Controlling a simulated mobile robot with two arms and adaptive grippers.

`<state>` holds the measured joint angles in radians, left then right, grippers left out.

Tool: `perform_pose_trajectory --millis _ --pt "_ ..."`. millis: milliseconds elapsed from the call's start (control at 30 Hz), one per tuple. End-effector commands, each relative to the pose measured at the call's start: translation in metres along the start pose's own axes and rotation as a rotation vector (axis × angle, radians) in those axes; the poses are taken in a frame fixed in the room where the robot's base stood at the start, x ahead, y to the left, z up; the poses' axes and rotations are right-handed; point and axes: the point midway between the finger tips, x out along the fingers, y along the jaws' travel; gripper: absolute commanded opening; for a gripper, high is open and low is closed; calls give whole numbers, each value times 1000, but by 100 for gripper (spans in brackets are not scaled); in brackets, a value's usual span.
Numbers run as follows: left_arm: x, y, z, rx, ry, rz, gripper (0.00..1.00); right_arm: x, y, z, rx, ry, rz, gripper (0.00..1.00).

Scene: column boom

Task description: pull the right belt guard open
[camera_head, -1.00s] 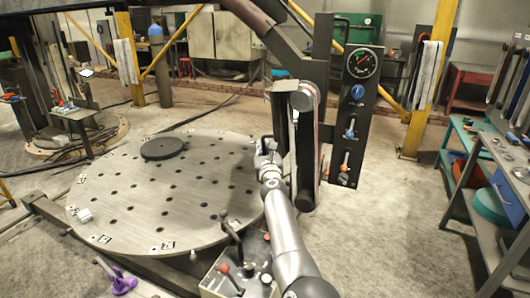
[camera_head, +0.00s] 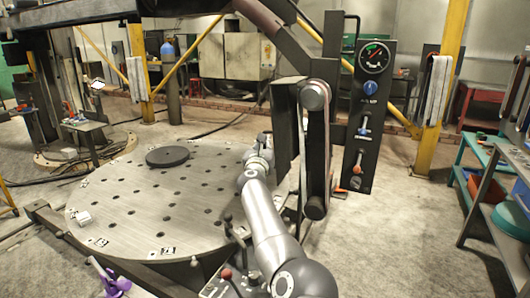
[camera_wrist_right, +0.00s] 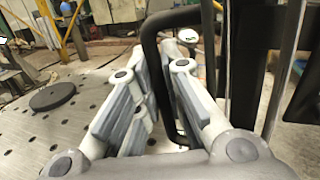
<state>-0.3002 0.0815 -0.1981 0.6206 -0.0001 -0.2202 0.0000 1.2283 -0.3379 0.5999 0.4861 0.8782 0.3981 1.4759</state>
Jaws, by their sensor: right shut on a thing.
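The right belt guard (camera_head: 286,122) is a dark upright panel just left of the belt (camera_head: 317,150) with its two round pulleys. It stands out from the belt, with a gap between them. My right gripper (camera_head: 262,146) reaches up from below to the guard's left side. In the right wrist view its fingers (camera_wrist_right: 160,80) are shut around the black bar handle (camera_wrist_right: 152,45), and the guard (camera_wrist_right: 248,60) is right of them. The handle's lower part is partly hidden by a finger. My left gripper is not in view.
A round perforated table (camera_head: 130,205) with a dark disc (camera_head: 167,156) on it lies left of my arm. A control panel (camera_head: 368,120) with a gauge stands right of the belt. Shelves (camera_head: 495,190) stand at the right. Floor between is clear.

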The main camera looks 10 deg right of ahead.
Motion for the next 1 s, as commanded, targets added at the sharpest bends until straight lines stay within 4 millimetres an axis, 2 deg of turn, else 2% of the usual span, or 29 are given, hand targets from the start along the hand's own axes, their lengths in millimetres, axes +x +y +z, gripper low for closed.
perform_pose_trajectory --millis 400,433,500,833,1000 --pt "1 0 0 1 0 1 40 1 -2 3 -2 -3 -7 0" --pt "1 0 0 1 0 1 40 1 -2 3 -2 -3 -7 11" --pt "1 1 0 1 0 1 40 1 -2 3 -2 -3 -7 19" --pt "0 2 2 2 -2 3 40 0 0 1 -1 -1 -2 19" --pt "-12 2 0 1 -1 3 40 0 -3 3 1 0 10 19"
